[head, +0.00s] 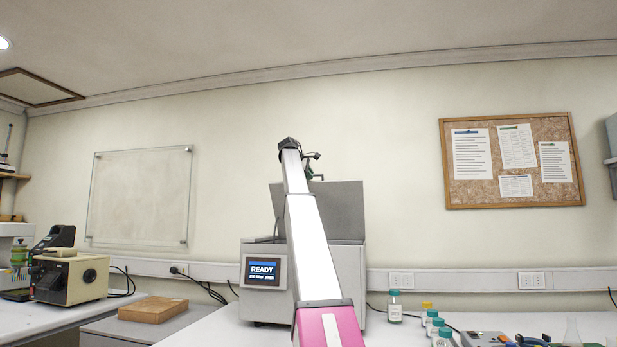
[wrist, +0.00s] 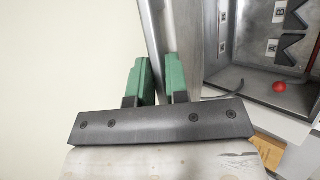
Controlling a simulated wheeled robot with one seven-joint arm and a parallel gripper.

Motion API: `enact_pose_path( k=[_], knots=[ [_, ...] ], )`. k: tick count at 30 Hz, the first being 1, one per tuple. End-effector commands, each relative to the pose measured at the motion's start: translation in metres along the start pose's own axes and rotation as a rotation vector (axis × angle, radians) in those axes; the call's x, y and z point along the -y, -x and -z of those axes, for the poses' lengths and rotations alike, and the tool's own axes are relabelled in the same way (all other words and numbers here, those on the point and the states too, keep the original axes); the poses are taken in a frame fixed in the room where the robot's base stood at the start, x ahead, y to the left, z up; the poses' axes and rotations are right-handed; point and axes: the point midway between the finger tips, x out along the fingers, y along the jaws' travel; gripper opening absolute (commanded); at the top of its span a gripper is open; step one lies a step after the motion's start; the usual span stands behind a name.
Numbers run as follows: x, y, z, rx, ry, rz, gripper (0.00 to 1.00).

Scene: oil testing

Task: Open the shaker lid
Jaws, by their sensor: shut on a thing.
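The shaker (head: 343,275) is a grey box on the bench with a small screen reading READY. Its lid (head: 340,205) stands raised and roughly upright at the back in the head view. In the wrist view the lid's edge (wrist: 156,30) runs between the green fingers of my gripper (wrist: 163,72). My gripper is shut on this edge. The open shaker interior (wrist: 245,65) shows at the right of the wrist view, with brackets marked A and B and a red round knob. My arm hides part of the shaker in the head view.
Several bottles with teal caps (head: 394,307) stand on the bench to the right. A wooden block (head: 152,309) and a beige device (head: 70,278) are to the left. The wall with a corkboard (head: 512,160) is behind the bench.

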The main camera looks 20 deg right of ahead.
Motion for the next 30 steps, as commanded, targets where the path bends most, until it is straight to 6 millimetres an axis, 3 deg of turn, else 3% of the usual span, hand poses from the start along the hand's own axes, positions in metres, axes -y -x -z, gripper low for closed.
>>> enact_pose_path(
  k=[2,3,5,20,26,30],
  knots=[
    [0.000,0.000,0.000,0.000,0.000,-0.001,0.00],
    [0.000,0.000,0.000,0.000,0.000,-0.001,0.18],
    [0.000,0.000,0.000,0.000,0.000,-0.001,0.37],
    [0.001,0.007,0.000,0.000,0.000,0.000,0.37],
    [0.001,0.030,0.000,0.000,0.000,0.000,0.37],
    [0.000,0.057,0.000,-0.001,0.000,-0.001,0.37]
  ],
)
